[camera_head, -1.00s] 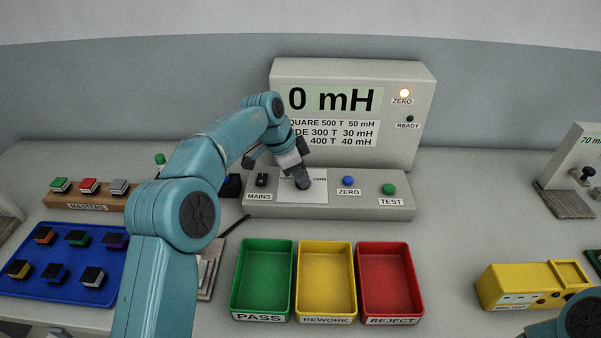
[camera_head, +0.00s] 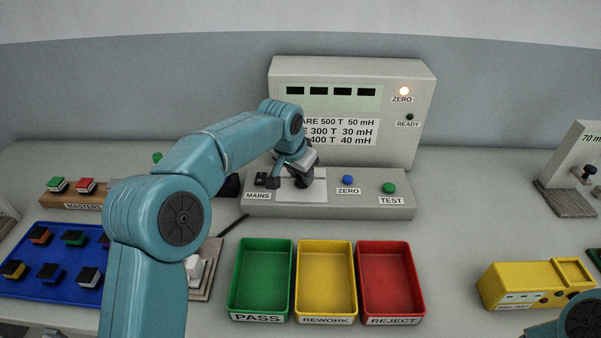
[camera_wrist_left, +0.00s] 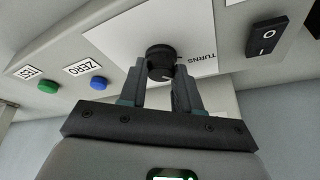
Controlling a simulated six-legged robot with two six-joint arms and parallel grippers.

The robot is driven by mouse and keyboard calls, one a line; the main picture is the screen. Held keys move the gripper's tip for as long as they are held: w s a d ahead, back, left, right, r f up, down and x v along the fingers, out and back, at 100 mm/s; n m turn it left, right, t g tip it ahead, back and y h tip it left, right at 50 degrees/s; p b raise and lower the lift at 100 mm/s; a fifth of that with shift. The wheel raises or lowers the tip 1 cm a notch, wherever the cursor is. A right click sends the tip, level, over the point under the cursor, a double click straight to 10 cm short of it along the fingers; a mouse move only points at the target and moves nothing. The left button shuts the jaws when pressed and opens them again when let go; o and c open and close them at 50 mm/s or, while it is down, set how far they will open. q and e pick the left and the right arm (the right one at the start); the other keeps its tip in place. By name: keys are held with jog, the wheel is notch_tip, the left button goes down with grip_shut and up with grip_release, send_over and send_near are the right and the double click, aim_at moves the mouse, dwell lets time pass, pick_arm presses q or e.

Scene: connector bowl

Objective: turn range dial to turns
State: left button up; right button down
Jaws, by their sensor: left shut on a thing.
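The range dial (camera_wrist_left: 160,62) is a black round knob on a white plate (camera_wrist_left: 118,38) of the meter's front panel. In the left wrist view the word TURNS is printed beside it, and a small light mark on the knob points toward that side. My left gripper (camera_wrist_left: 160,88) is shut on the dial, one finger on each side. In the head view the gripper (camera_head: 298,172) covers most of the dial and the plate's lettering. The meter display (camera_head: 330,92) shows four dark blocks. Only part of my right arm shows at the lower right; its gripper is out of view.
Right of the dial are the blue ZERO button (camera_head: 347,180) and green TEST button (camera_head: 389,188); the MAINS switch (camera_head: 261,180) is left. PASS (camera_head: 236,300), REWORK (camera_head: 300,312) and REJECT (camera_head: 417,305) trays stand in front. A yellow tester (camera_head: 505,285) is at right.

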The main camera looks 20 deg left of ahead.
pick_arm(q)
jog(key=shift+d+n+y, duration=0.1)
jog(key=shift+n+y, duration=0.6)
jog(key=shift+n, duration=1.1)
jog(key=o, duration=1)
jog(key=shift+o, duration=0.2)
jog(key=p+v, duration=0.1)
jog(key=v, duration=1.5)
jog(key=shift+r, duration=0.25)
